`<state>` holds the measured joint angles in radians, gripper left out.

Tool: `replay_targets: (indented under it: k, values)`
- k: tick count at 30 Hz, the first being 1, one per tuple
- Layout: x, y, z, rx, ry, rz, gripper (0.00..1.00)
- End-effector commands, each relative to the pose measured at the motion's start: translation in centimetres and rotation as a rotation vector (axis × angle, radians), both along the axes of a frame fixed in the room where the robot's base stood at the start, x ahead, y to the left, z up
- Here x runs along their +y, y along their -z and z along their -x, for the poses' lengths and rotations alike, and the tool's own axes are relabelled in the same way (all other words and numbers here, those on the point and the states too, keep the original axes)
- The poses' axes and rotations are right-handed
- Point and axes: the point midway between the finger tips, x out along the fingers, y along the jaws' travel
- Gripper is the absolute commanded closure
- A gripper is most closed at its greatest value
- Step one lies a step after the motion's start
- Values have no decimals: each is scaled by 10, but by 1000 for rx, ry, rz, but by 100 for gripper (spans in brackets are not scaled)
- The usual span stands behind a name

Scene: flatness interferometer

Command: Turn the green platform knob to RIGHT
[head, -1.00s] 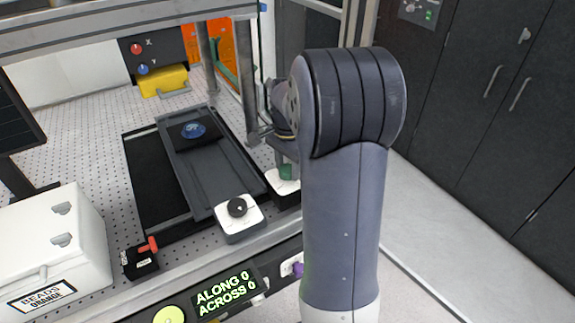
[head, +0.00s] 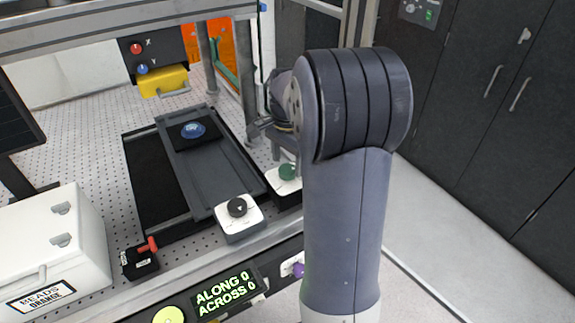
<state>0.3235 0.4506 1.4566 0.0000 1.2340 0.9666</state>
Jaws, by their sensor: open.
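The green knob (head: 288,171) sits on a white base plate (head: 275,181) at the right of the black stage, close beside my arm. Its pointer direction is too small to read. My gripper (head: 257,128) shows partly behind my arm, above and a little left of the green knob, apart from it. It is open, and nothing shows between its fingers. The platform (head: 205,168) is a dark slide carrying a blue round optic (head: 193,130). The display (head: 227,292) reads ALONG 0, ACROSS 0.
A black knob (head: 237,207) on a white block stands left of the green knob. A metal post (head: 245,80) rises close to my gripper. A white bead box (head: 50,245), a small red-handled switch (head: 140,260) and a purple knob (head: 298,270) are nearer the front.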

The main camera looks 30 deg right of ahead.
Motion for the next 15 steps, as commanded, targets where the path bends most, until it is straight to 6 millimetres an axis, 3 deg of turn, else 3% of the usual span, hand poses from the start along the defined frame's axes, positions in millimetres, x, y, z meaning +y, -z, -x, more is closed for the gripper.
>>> replay_targets:
  k: [9, 15]
  values:
    - [0, -64, 0, -5, 0, 2, 35]
    - [0, -84, 0, -1, 1, 1, 35]
